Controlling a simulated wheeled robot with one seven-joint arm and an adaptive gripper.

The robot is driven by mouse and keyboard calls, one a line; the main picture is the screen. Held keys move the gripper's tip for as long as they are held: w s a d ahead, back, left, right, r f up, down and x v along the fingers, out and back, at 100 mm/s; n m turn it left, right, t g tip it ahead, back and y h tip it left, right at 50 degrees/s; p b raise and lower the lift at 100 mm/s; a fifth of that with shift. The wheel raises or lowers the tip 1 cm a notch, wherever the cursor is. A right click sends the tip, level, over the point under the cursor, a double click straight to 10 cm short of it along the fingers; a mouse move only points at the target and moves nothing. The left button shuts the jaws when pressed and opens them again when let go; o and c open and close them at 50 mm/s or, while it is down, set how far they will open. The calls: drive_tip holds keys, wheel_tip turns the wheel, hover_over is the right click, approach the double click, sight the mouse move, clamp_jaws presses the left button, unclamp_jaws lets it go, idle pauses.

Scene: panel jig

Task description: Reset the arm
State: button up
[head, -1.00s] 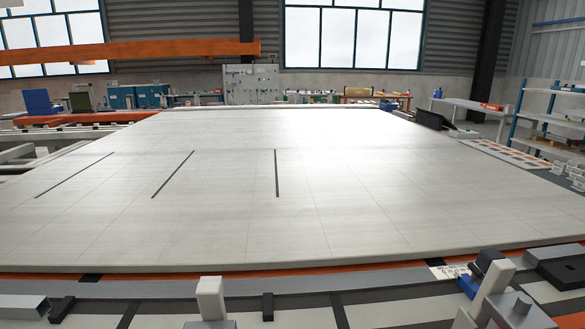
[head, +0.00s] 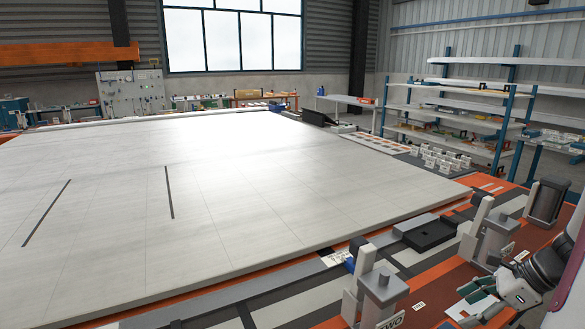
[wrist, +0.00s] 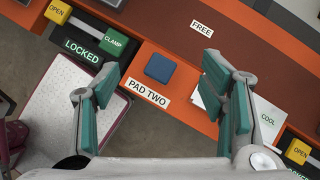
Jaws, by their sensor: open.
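My gripper (head: 483,297) shows at the lower right of the head view, beside the near right corner of the panel jig, with part of my arm behind it. In the wrist view my gripper (wrist: 160,68) is open, its two teal-padded fingers wide apart and nothing between them. Beyond the fingertips lies a blue square pad (wrist: 160,68) on an orange edge, with a label (wrist: 148,91) reading PAD TWO below it. The gripper appears above this edge and apart from it.
A large pale panel (head: 200,190) fills the jig. Grey clamp blocks (head: 376,287) stand along its near edge, close to my gripper. The wrist view shows a green CLAMP button (wrist: 114,43), a LOCKED sign (wrist: 83,52) and a white card marked COOL (wrist: 268,122). Shelves (head: 470,112) stand at the back right.

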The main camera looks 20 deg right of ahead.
drive_tip(key=shift+r, duration=0.25)
drive_tip(key=w+a+r+n+g+p, duration=0.1)
drive_tip(key=w+a+r+n, duration=0.2)
drive_tip(key=a+r+n, duration=0.5)
drive_tip(key=w+a+r+n+g, duration=0.2)
drive_tip(key=a+r+n, duration=0.3)
drive_tip(key=a, duration=0.5)
drive_tip(key=s+a+r+n+h, duration=0.1)
drive_tip(key=s+a+r+n, duration=0.2)
drive_tip(key=a+n, duration=0.2)
drive_tip(key=s+a+r+n+t+h+p, duration=0.1)
drive_tip(key=s+a+r+n, duration=0.2)
drive_tip(key=s+a+n, duration=0.1)
drive_tip(key=s+a+r+n+h, duration=0.1)
drive_tip(key=s+a+r+n, duration=0.2)
drive_tip(key=a+n, duration=0.4)
drive_tip(key=shift+s+a+t+h+p, duration=0.3)
drive_tip(key=shift+s+a+h+p, duration=0.1)
drive_tip(key=shift+s+a, duration=0.3)
drive_tip(key=shift+d+r, duration=0.1)
drive_tip(key=shift+d, duration=0.05)
